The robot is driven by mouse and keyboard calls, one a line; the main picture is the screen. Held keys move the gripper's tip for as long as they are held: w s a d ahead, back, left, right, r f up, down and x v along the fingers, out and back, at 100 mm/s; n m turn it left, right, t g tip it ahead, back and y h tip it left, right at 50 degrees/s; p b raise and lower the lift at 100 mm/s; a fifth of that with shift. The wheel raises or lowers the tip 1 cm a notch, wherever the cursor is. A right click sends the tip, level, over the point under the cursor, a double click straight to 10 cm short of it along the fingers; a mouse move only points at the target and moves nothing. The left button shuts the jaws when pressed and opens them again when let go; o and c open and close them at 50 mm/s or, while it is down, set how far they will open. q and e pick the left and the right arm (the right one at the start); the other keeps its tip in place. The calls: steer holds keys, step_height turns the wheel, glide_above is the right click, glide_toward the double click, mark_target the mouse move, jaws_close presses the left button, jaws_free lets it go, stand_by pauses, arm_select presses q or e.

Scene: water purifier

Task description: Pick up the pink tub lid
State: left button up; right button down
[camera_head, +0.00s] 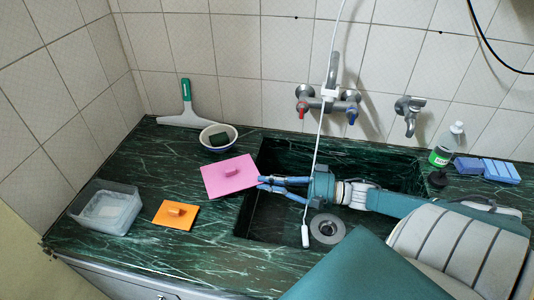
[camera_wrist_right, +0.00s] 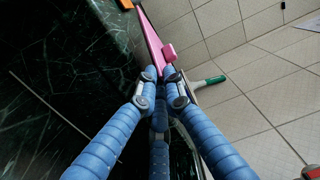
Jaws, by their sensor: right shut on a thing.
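The pink tub lid (camera_head: 230,178) is a flat square with a small raised handle on top. It shows in the head view left of the sink, near the bowl. My right gripper (camera_head: 262,184) reaches in from the right across the sink, and its blue fingers are shut on the lid's right edge. In the right wrist view the lid (camera_wrist_right: 152,42) appears almost edge-on beyond the fingertips (camera_wrist_right: 160,74), its handle toward the right. I cannot tell exactly how far the lid is above the counter. My left gripper is not in view.
An orange lid (camera_head: 175,215) and a clear tub (camera_head: 106,208) sit on the green counter at left. A bowl with a dark sponge (camera_head: 219,137) and a squeegee (camera_head: 187,106) stand behind. A white hose (camera_head: 317,150) hangs over the sink. A soap bottle (camera_head: 446,146) and blue sponges (camera_head: 490,170) are at right.

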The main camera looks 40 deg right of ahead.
steer(key=s+d+r+p, duration=0.5)
steer(key=s+d+p, duration=0.2)
steer(key=s, duration=0.4)
steer(key=shift+d, duration=0.9)
